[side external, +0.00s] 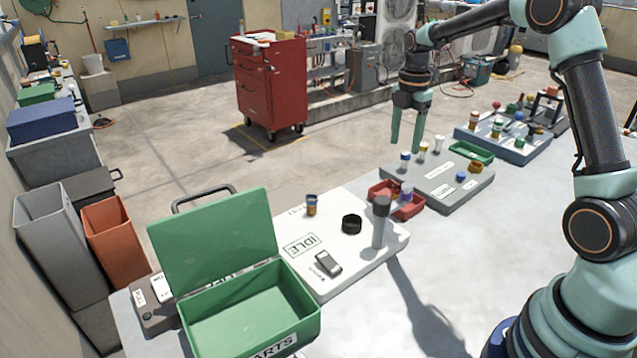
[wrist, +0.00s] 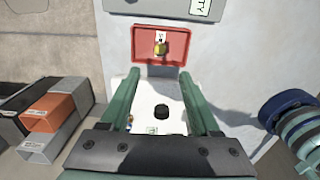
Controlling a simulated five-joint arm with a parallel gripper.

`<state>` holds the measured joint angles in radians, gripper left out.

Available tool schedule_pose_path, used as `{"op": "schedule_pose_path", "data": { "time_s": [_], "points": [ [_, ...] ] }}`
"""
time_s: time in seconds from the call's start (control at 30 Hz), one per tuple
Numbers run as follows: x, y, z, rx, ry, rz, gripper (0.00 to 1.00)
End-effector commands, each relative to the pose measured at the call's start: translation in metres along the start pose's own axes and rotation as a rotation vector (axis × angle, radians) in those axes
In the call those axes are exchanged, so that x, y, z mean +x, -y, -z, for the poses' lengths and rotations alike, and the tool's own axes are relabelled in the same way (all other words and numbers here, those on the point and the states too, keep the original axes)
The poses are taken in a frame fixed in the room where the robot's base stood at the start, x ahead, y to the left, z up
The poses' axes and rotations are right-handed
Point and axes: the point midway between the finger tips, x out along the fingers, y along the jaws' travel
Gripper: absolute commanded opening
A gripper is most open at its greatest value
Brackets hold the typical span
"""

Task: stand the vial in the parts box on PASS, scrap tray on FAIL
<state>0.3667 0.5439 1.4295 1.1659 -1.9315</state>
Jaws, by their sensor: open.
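My gripper (side external: 405,145) hangs fingers down, open and empty, above and behind the red tray (side external: 378,197). In the wrist view my gripper (wrist: 158,82) has its fingers apart, with the red tray (wrist: 139,60) beyond the tips. Something amber with a white label (wrist: 160,45) lies in that tray. An amber vial with a blue cap (side external: 311,205) stands on the white board (side external: 375,262). A green-framed sign there reads IDLE (side external: 300,245). The green parts box (side external: 250,305) stands open at the front, its visible floor bare.
A black ring (side external: 351,223), a grey post (side external: 380,222) and a small dark device (side external: 328,263) are on the white board. Several capped vials stand on a grey board (side external: 455,192), with a green tray (side external: 472,152). Bare bench lies right of the white board.

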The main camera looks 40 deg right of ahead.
Motion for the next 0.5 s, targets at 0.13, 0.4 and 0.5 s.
{"op": "schedule_pose_path", "data": {
  "time_s": [0.13,0.4,0.5],
  "points": [
    [-0.020,0.005,0.014,0.087,0.010,-0.032,0.63],
    [-0.074,0.043,0.073,0.508,-0.004,-0.172,0.63],
    [-0.088,0.062,0.094,0.679,-0.034,-0.226,0.63]
  ]
}}
